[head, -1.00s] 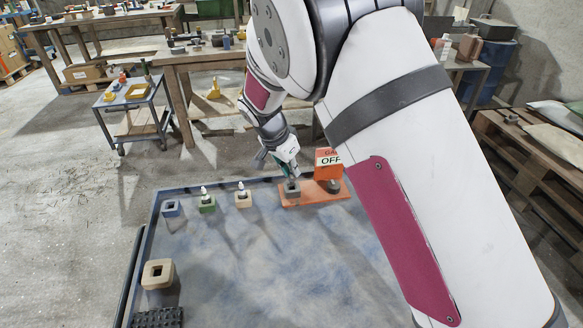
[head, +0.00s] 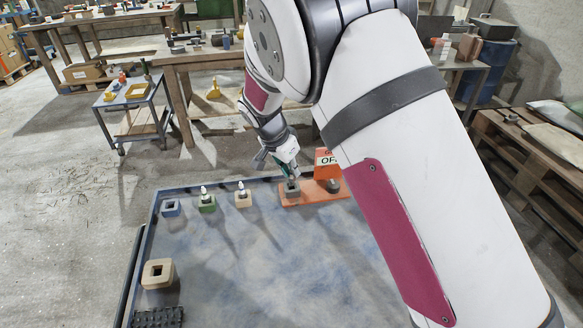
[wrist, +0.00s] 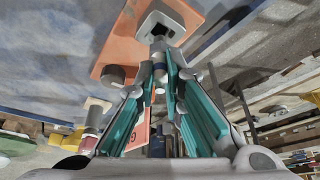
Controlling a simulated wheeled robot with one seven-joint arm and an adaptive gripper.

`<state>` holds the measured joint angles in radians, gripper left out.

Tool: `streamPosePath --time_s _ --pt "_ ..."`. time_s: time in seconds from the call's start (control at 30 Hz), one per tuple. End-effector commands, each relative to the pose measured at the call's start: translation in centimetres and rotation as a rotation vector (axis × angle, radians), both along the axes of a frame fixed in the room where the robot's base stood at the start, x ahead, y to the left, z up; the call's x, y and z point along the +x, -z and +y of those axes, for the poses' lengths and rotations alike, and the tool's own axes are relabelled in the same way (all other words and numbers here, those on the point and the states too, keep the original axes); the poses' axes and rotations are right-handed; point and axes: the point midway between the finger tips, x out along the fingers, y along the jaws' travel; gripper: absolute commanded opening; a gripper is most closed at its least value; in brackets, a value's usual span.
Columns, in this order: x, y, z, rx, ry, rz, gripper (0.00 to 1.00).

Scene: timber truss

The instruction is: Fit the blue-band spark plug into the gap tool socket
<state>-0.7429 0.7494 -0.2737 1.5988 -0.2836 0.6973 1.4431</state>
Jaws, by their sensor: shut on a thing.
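My gripper (head: 289,172) is over the left part of the orange gap tool board (head: 313,197). In the wrist view my gripper (wrist: 160,72) is shut on a spark plug (wrist: 159,60), mostly hidden between the fingers; its band colour is not clear. The plug's far end points at the grey socket block (wrist: 168,20) and is at or very near its opening. I cannot tell whether the tip is inside. The socket block also shows in the head view (head: 292,189), just below my fingers.
An orange box with an "OFF" sign (head: 328,163) stands right of my gripper. On the blue-edged table are an empty blue holder (head: 171,208), a green holder (head: 207,204) and a beige holder (head: 243,199), the last two with plugs. A larger tan block (head: 158,273) sits front left.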

Motion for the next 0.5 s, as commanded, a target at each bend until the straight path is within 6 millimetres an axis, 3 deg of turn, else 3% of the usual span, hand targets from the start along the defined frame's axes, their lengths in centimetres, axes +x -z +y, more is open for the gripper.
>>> streamPosePath --time_s 0.5 --pt "0.0 1.5 0.0 0.000 0.000 0.000 0.00"
